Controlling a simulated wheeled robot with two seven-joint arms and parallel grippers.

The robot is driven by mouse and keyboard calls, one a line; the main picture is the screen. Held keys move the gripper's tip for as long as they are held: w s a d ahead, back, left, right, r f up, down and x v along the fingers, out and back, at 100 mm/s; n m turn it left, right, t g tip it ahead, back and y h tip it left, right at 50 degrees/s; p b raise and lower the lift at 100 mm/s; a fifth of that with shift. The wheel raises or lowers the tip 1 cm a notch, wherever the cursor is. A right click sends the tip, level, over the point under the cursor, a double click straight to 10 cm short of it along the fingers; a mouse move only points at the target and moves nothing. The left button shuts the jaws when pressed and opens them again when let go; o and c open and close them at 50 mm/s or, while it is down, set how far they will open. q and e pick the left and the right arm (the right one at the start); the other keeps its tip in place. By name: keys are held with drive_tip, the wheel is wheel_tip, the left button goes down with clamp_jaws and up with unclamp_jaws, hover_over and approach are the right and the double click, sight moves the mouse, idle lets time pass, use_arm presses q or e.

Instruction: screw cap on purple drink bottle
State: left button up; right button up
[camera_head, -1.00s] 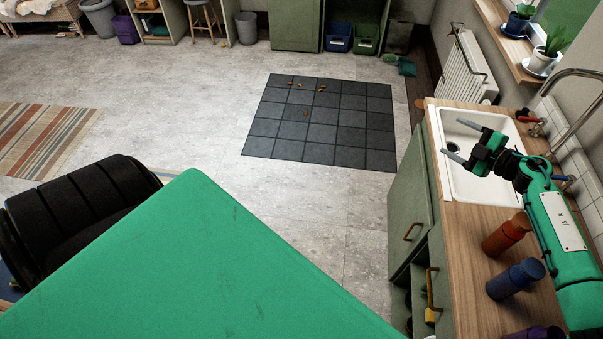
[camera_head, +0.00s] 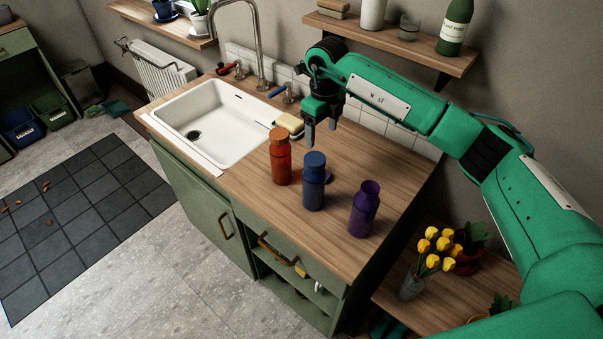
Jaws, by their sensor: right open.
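The purple bottle (camera_head: 364,210) stands upright on the wooden counter, at the right of a row of three bottles. Its top looks open, with no cap on it. A small purple piece (camera_head: 328,177), which looks like the cap, lies on the counter just behind the blue bottle and is partly hidden by it. My right gripper (camera_head: 321,134) points down above the counter, behind the orange and blue bottles. Its fingers are apart and nothing shows between them. My left gripper is not in view.
A blue bottle (camera_head: 314,183) and an orange bottle (camera_head: 281,157), both capped, stand left of the purple one. A sponge (camera_head: 290,123) lies by the sink (camera_head: 214,122). A wall shelf (camera_head: 390,42) hangs behind my right arm. Yellow flowers (camera_head: 436,247) stand at lower right.

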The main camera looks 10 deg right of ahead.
drive_tip(key=f, duration=0.2)
drive_tip(key=f+p, duration=0.1)
drive_tip(key=f, duration=0.2)
drive_tip(key=s+f, duration=0.1)
drive_tip(key=f, duration=0.1)
drive_tip(key=shift+a+f+p, duration=0.25)
drive_tip(key=shift+a+p, duration=0.05)
drive_tip(key=shift+p, duration=0.1)
drive_tip(key=shift+w+f, duration=0.1)
drive_tip(key=shift+f, duration=0.35)
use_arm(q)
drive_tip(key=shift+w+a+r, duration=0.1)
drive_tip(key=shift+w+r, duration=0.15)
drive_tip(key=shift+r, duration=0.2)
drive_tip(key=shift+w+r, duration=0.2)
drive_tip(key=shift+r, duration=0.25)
